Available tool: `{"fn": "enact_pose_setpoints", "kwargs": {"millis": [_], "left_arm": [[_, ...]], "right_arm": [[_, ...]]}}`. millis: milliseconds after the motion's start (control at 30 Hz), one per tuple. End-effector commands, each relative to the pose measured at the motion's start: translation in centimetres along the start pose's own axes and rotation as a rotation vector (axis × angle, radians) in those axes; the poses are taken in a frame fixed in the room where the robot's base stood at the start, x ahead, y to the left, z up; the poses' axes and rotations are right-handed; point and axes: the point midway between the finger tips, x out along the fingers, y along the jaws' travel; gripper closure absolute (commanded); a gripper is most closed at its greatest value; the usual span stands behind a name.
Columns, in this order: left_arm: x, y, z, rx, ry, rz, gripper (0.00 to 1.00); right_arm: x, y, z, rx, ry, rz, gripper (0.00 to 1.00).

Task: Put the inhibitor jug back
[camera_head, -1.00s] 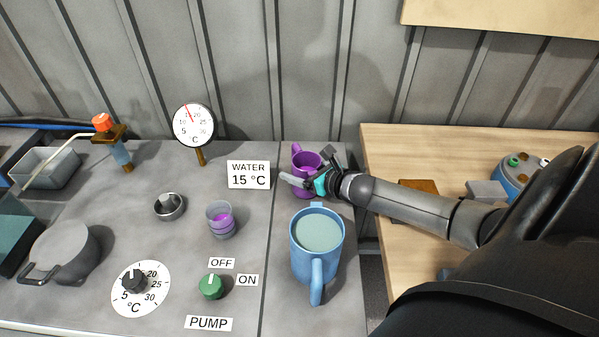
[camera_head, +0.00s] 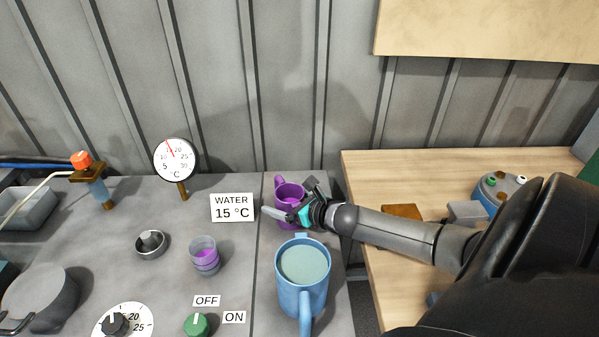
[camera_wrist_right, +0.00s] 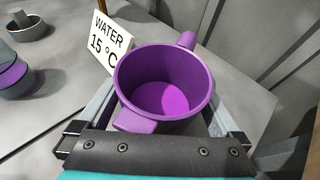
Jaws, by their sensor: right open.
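The purple inhibitor jug (camera_head: 289,193) stands on the grey counter near its right end, by the back wall. My right gripper (camera_head: 291,203) reaches in from the right, with its open fingers on either side of the jug. In the right wrist view the jug (camera_wrist_right: 165,85) stands between the fingers, with purple at its bottom. A spout-like part points away and a handle-like part points toward the palm. Contact between fingers and jug cannot be made out. My left gripper is not in view.
A blue jug (camera_head: 303,279) with pale liquid stands just in front. A small cup (camera_head: 204,256) with purple liquid, a metal ring (camera_head: 150,244) and a WATER sign (camera_head: 232,208) are to the left. A wooden table (camera_head: 365,190) is right, across a gap.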

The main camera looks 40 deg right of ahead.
Motion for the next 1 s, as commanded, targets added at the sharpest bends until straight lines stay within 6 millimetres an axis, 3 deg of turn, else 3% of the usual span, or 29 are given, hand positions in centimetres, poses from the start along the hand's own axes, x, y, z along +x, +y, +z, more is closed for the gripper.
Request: {"fn": "enact_pose_setpoints", "kwargs": {"millis": [700, 1000], "left_arm": [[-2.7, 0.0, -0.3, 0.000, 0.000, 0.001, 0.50], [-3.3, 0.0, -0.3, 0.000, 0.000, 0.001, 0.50]], "right_arm": [[-8.8, 0.0, -0.1, 0.001, 0.004, 0.000, 0.00], [-11.4, 0.0, -0.1, 0.000, 0.001, 0.000, 0.00]]}}
